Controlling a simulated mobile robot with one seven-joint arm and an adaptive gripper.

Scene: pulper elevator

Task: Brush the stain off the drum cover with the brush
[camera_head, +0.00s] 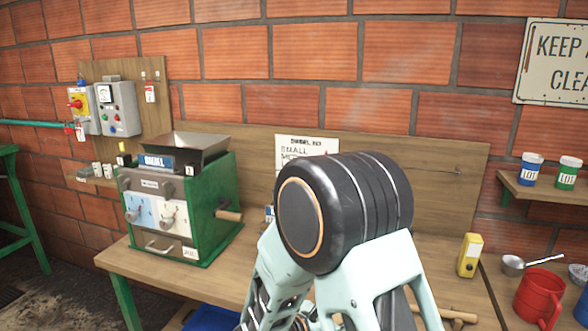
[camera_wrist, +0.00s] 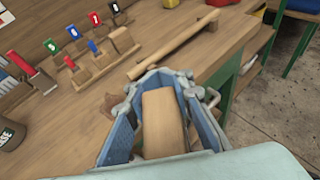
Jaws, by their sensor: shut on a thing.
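My gripper (camera_wrist: 160,92) is shut on a pale wooden block (camera_wrist: 165,125), seemingly the brush, in the wrist view. Its blue-padded fingers lie on both sides of it. No bristles show. In the head view my own arm hides the gripper and what it holds. The pulper (camera_head: 208,205) stands at the left of the bench, with green sides, a grey front and a dark metal hopper (camera_head: 183,148) on top. I cannot tell its drum cover apart for certain, and no stain can be made out. The pulper cannot be recognised in the wrist view.
The wooden bench (camera_head: 135,258) runs along a brick wall. A yellow device (camera_head: 470,255) and a red mug (camera_head: 540,295) stand at the right. The wrist view shows a wooden rod (camera_wrist: 180,45) and numbered tags on wooden blocks (camera_wrist: 85,72). A control box (camera_head: 118,108) hangs at the left.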

